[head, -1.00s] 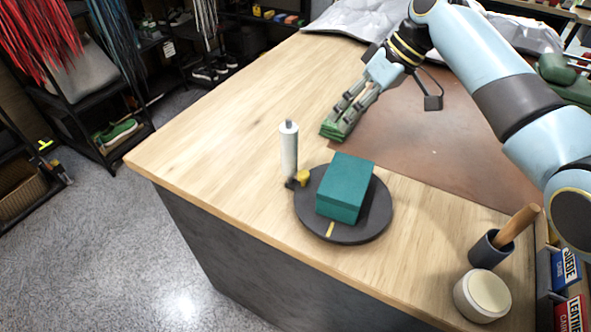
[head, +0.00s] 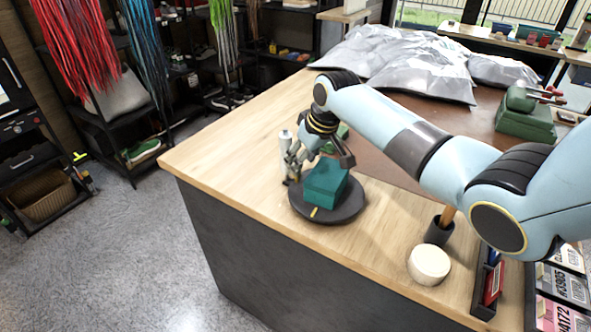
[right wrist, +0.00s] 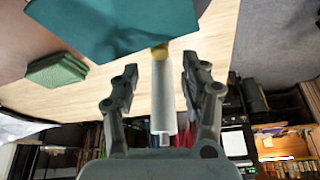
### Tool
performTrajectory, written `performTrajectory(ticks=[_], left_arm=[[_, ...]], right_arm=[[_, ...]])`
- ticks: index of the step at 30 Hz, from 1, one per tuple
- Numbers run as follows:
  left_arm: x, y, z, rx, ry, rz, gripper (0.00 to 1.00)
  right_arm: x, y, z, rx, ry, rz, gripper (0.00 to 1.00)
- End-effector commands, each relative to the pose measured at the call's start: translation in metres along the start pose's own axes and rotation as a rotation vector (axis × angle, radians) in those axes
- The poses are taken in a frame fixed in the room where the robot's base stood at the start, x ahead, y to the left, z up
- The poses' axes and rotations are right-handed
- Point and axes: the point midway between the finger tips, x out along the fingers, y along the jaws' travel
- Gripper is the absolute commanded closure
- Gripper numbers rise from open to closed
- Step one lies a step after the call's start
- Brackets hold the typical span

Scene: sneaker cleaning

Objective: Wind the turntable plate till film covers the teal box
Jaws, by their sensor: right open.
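The teal box (head: 325,182) sits on the dark round turntable plate (head: 347,212) near the table's front edge; no film is visible on its faces. The plate has a yellow mark (head: 314,212) at its near rim. The white film roll (head: 284,142) stands upright behind and left of the box, partly hidden by my right gripper (head: 293,167). In the right wrist view, my right gripper (right wrist: 160,78) is open, with the film roll (right wrist: 164,98) between its fingers. A yellow piece (right wrist: 159,52) shows at the roll's end beside the teal box (right wrist: 115,25). My left gripper is not in view.
A green ridged block (right wrist: 57,70) lies on the table; my arm partly hides it in the head view (head: 341,132). A round cream container (head: 429,264) and a dark cup (head: 438,233) with a wooden handle stand at right. The table's left part (head: 225,150) is clear.

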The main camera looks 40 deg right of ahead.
Motion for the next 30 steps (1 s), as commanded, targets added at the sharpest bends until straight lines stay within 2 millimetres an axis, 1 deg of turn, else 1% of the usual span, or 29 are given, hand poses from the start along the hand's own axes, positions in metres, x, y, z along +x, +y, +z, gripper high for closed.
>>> performTrajectory(ticks=[1, 3, 7, 10, 14, 20, 21, 24, 30], left_arm=[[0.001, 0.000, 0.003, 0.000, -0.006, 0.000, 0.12], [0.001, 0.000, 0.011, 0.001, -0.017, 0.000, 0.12], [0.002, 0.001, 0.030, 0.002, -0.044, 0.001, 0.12], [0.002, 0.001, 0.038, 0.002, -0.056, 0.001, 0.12], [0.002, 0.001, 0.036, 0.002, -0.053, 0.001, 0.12], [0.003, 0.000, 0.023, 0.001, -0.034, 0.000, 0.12], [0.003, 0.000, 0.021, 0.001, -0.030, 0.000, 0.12], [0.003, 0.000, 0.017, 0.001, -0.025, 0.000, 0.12], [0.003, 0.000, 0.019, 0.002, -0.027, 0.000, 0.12]], right_arm=[[0.009, 0.000, -0.001, 0.001, -0.001, -0.002, 0.55], [0.021, -0.001, 0.000, 0.002, -0.001, -0.002, 0.55], [0.037, 0.000, -0.001, 0.000, 0.001, -0.001, 0.55], [0.045, 0.000, -0.001, 0.000, 0.000, 0.000, 0.55], [0.048, 0.000, 0.000, -0.001, 0.000, -0.001, 0.55], [0.048, 0.000, -0.001, -0.002, 0.001, 0.000, 0.55], [0.048, 0.000, -0.001, -0.001, 0.001, 0.000, 0.57], [0.048, 0.000, -0.001, -0.001, 0.001, 0.000, 0.70], [0.048, 0.000, -0.001, -0.001, 0.001, 0.000, 0.96]])
